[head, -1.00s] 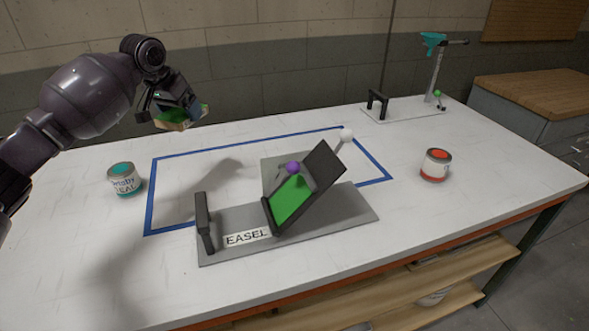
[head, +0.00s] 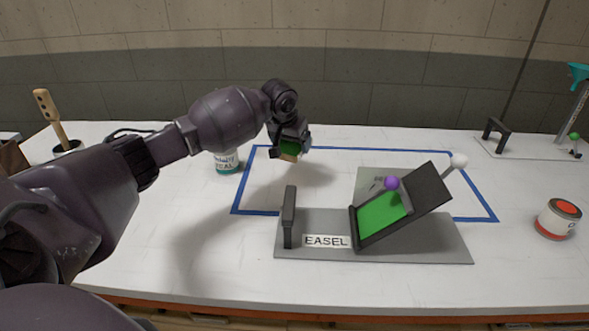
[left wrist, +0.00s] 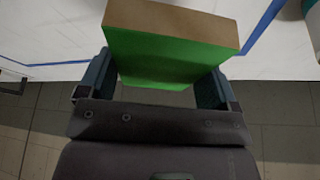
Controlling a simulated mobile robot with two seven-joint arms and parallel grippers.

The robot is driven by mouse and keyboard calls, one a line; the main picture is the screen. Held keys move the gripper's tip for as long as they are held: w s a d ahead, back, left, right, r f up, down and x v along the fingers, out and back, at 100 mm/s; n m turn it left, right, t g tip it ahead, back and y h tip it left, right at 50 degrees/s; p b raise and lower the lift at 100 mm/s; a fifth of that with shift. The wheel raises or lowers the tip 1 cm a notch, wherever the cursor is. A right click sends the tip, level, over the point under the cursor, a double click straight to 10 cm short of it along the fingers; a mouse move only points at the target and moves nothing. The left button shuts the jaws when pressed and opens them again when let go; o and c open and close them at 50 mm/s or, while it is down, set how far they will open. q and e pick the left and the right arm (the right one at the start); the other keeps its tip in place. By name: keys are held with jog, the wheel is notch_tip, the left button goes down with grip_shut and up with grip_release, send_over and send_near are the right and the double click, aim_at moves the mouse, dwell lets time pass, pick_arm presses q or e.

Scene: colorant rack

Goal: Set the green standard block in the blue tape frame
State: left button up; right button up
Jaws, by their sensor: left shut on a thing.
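The green block (head: 289,147), with a green face and bare tan sides, is held in my left gripper (head: 291,143) in the head view. It hangs above the table near the left back part of the blue tape frame (head: 350,150). In the left wrist view the green block (left wrist: 168,58) sits between both fingers, which are shut on it. A strip of blue tape (left wrist: 262,32) shows beyond it at the upper right. The easel covers part of the frame's front side. My right gripper is not in view.
A teal can (head: 227,163) is at left, a red can (head: 558,219) at right. The frame's left interior looks clear.

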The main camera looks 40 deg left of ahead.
aim_at(293, 174)
pick_arm(q)
jog(key=shift+f, duration=1.35)
notch_tip(293, 174, down, 5)
jog(key=shift+f+b, duration=0.1)
jog(key=shift+b, duration=0.6)
jog(key=shift+f, duration=0.3)
jog(key=shift+r, duration=0.1)
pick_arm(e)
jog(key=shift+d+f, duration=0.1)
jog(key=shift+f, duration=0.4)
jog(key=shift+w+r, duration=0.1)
pick_arm(q)
jog(key=shift+f, duration=0.2)
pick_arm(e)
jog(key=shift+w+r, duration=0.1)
pick_arm(q)
jog(key=o, duration=0.8)
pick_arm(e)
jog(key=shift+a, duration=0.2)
